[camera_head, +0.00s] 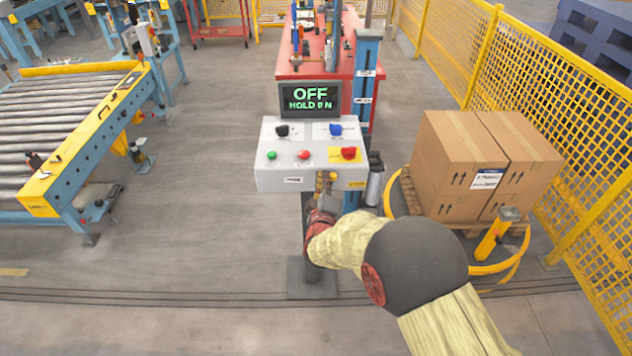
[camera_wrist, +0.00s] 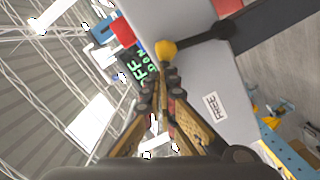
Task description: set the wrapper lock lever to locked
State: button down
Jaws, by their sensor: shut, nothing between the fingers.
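The lock lever shows in the wrist view as a dark bar with a yellow ball knob (camera_wrist: 166,49). It stands out from the grey control box, and its pivot is at the right. In the head view the yellow knob (camera_head: 333,176) shows at the lower front edge of the control box (camera_head: 272,180). My gripper (camera_head: 326,184) is at that front face, beside the knob. In the wrist view my gripper (camera_wrist: 160,82) is shut and empty, its tips just short of the knob. I cannot tell whether they touch it. A "FREE" label (camera_wrist: 215,106) is on the box face.
A display (camera_head: 310,98) above the box reads "OFF" and "HOLD", the rest partly unclear. Knobs and buttons, including a red one (camera_head: 349,153), sit on top. Cartons (camera_head: 455,170) on a pallet and a yellow fence (camera_head: 540,85) stand right. A roller conveyor (camera_head: 60,130) is left, with clear floor between.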

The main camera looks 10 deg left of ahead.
aim_at(334, 168)
jog(key=shift+w+d+m, duration=0.25)
jog(key=shift+d+m, duration=0.65)
jog(key=shift+d, duration=0.05)
jog(key=shift+w+d, duration=0.1)
jog(key=shift+d, duration=0.35)
jog(key=shift+d, duration=0.1)
